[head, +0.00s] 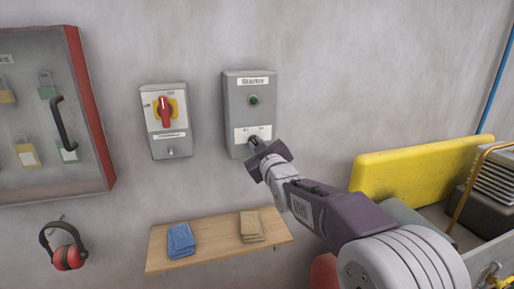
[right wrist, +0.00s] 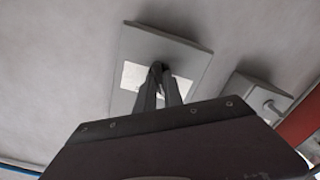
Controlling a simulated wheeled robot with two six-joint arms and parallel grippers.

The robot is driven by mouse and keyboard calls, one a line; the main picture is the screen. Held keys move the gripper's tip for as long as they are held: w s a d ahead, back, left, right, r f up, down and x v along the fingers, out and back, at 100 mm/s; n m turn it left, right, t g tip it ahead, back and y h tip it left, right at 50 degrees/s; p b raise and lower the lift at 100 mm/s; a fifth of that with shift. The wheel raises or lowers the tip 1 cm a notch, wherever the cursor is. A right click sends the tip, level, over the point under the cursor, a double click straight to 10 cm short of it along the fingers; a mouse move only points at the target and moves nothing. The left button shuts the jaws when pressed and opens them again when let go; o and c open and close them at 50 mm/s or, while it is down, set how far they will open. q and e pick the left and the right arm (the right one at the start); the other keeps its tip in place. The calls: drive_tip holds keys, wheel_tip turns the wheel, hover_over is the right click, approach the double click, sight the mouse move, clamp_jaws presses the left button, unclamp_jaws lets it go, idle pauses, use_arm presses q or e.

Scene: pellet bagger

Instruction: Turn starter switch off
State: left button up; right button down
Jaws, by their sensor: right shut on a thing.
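The grey starter box (head: 250,90), labelled "Starter", is fixed to the wall. My right gripper (head: 254,142) is at that plate, shut on the starter switch, which the fingers mostly hide. In the right wrist view the fingers (right wrist: 158,85) close together on a small dark knob in front of the white plate. The knob's setting cannot be read. My left gripper is not in view.
Left of the starter is another grey box with a red rotary handle (head: 165,111) on yellow. Further left is a lock cabinet (head: 104,150). Below are a wooden shelf (head: 212,236) with blue and tan cloths, and ear defenders (head: 67,256). A yellow panel (head: 415,169) stands at right.

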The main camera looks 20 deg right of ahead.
idle(0.3)
drive_tip(key=c, duration=1.5)
unclamp_jaws()
drive_tip(key=shift+r, duration=0.1)
drive_tip(key=shift+o, duration=0.2)
drive_tip(key=shift+s, duration=0.1)
drive_tip(key=shift+s, duration=0.4)
drive_tip(key=s+b, duration=0.1)
drive_tip(key=s, duration=0.7)
drive_tip(key=shift+s+b, duration=0.15)
drive_tip(key=shift+b, duration=0.2)
drive_tip(key=shift+d, duration=0.1)
